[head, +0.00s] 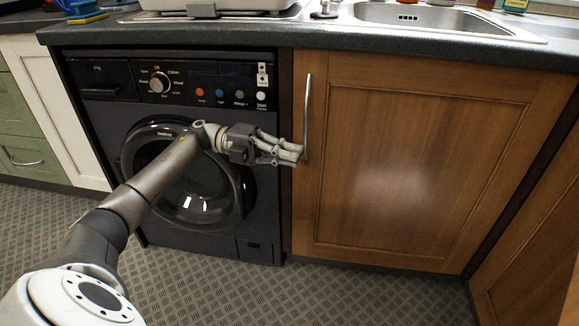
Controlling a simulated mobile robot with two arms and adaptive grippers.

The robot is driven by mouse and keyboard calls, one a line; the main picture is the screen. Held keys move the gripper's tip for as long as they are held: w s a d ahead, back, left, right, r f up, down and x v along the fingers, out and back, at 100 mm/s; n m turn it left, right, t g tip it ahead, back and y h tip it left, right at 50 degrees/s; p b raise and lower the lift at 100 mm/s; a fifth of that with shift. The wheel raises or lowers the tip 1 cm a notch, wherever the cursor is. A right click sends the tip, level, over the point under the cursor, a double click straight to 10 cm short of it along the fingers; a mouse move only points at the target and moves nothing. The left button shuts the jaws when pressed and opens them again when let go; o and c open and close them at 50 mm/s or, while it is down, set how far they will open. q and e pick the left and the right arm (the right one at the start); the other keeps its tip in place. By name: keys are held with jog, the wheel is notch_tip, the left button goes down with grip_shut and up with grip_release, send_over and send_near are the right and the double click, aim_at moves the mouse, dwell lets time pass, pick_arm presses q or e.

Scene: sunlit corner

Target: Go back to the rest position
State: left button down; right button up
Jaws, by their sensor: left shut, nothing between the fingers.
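My left gripper (298,154) is shut and empty. It is stretched out in front of the washing machine (268,215), with its fingertips close to the lower end of the metal handle (307,115) on the wooden cupboard door (400,160). I cannot tell whether the fingertips touch the handle or the door. My left arm comes in from the bottom left and crosses in front of the washing machine's round door (205,205). The cupboard door looks closed. My right gripper is not in view.
A dark worktop (300,40) runs above the machine and cupboard, with a metal sink (430,18) at the right. A second wooden door (540,260) stands at the lower right. White and green cupboards (30,125) are at the left. The patterned floor (230,290) in front looks clear.

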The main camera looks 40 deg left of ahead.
pick_arm(q)
notch_tip(320, 180, up, 6)
jog(key=shift+f, duration=0.1)
